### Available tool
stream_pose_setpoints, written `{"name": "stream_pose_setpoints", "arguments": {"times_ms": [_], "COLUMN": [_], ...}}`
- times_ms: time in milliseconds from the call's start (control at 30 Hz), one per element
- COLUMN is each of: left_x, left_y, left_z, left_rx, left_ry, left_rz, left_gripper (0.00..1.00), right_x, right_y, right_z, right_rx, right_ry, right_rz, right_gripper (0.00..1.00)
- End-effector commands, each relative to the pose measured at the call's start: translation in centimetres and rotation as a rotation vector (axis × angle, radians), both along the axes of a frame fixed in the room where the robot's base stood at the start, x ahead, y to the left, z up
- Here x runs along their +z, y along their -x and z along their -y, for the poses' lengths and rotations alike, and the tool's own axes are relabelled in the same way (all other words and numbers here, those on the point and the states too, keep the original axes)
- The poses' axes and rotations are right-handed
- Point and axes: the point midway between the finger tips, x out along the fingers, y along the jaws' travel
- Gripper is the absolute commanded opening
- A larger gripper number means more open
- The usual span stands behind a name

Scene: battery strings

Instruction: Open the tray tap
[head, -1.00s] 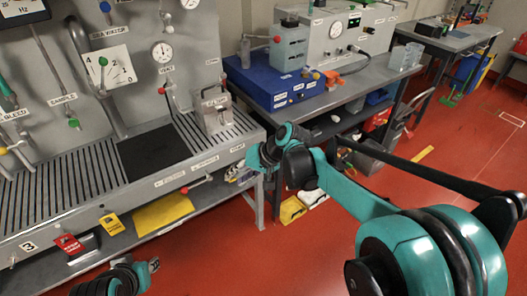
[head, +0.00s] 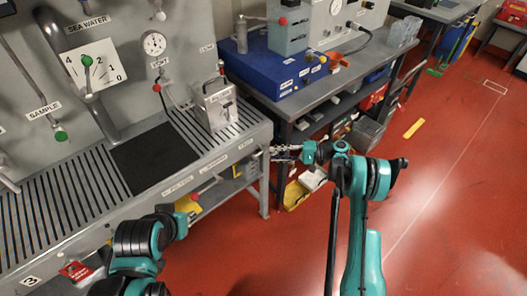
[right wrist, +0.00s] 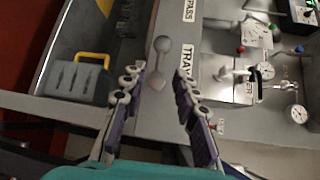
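In the right wrist view my right gripper (right wrist: 158,85) is open and empty. A grey dumbbell-shaped fitting (right wrist: 161,46) shows beyond its fingers, beside a label starting "TRAY" (right wrist: 188,62); I cannot tell whether it is the tap. My left arm is at lower left, near the bench front; its gripper's fingers (head: 188,210) are unclear.
A grey box (head: 214,106) stands on the slatted bench (head: 60,195), with a dark mat (head: 153,157) beside it. A blue case (head: 270,72) sits on the neighbouring table. A yellow-handled container (right wrist: 72,80) shows in the right wrist view. Red floor at right is open.

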Motion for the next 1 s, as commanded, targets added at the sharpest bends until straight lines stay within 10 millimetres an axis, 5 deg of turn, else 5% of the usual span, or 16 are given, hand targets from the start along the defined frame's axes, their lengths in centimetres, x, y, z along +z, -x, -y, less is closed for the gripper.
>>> {"name": "stream_pose_setpoints", "arguments": {"times_ms": [500,867,1000], "left_x": [-2.4,-2.5,-2.5], "left_y": [0.0,0.0,0.0], "left_z": [0.0,0.0,0.0], "left_rx": [0.000,0.000,0.000], "left_ry": [0.000,0.000,0.000], "left_rz": [0.000,0.000,0.000], "left_gripper": [0.29,0.29,0.29], "right_x": [-1.2,-1.1,-1.1], "right_y": [-1.0,-1.1,-1.1], "right_z": [-6.9,-7.5,-7.5], "right_rx": [0.002,0.001,0.001], "right_ry": [0.000,0.000,0.000], "right_rz": [0.000,0.000,0.000], "right_gripper": [0.30,0.30,0.00]}}
